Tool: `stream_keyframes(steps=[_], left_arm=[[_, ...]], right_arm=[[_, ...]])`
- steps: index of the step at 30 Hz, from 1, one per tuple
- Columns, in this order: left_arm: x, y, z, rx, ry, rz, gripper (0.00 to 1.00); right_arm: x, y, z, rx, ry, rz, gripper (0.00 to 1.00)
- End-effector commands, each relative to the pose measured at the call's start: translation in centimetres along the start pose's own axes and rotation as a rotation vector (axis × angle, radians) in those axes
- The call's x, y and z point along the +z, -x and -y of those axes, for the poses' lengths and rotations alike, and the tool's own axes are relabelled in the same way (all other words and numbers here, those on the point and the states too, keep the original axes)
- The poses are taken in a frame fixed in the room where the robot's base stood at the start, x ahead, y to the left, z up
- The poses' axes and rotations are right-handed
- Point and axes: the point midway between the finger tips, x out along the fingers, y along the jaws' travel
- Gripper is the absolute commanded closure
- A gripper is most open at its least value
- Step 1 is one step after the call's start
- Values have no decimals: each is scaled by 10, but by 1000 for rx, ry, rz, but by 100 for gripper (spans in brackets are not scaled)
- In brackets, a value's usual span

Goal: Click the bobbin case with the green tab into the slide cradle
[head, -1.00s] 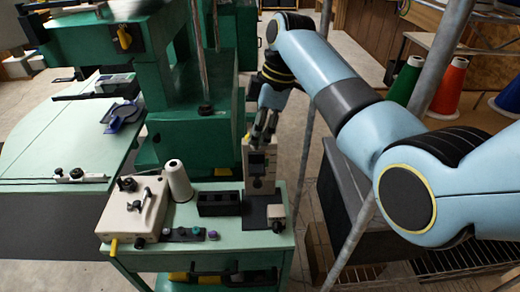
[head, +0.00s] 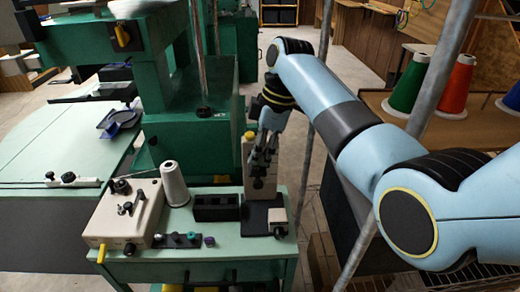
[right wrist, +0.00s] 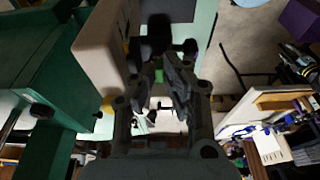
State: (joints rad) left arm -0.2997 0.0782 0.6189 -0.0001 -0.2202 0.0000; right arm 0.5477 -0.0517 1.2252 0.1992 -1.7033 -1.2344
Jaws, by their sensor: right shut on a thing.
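My right gripper (head: 262,165) is shut, pointing down in front of the beige upright stand (head: 247,150) on the green cart. In the right wrist view its dark fingers (right wrist: 160,72) close around a small piece with a green tab (right wrist: 159,77), which looks like the bobbin case; most of it is hidden between the fingers. The stand shows beside the fingers in the right wrist view (right wrist: 98,45). It rises from a black base plate (head: 258,217). The fingers hide the stand's front face, so I cannot make out the cradle or whether the case touches it. My left gripper is out of view.
A metal pole (head: 352,240) stands right of the cart.

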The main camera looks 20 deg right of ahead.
Motion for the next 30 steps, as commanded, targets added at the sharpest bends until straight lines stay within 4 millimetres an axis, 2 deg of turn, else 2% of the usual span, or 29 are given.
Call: stream_keyframes(steps=[30], left_arm=[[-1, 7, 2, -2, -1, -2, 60]], right_arm=[[4, 0, -4, 0, 0, 0, 100]])
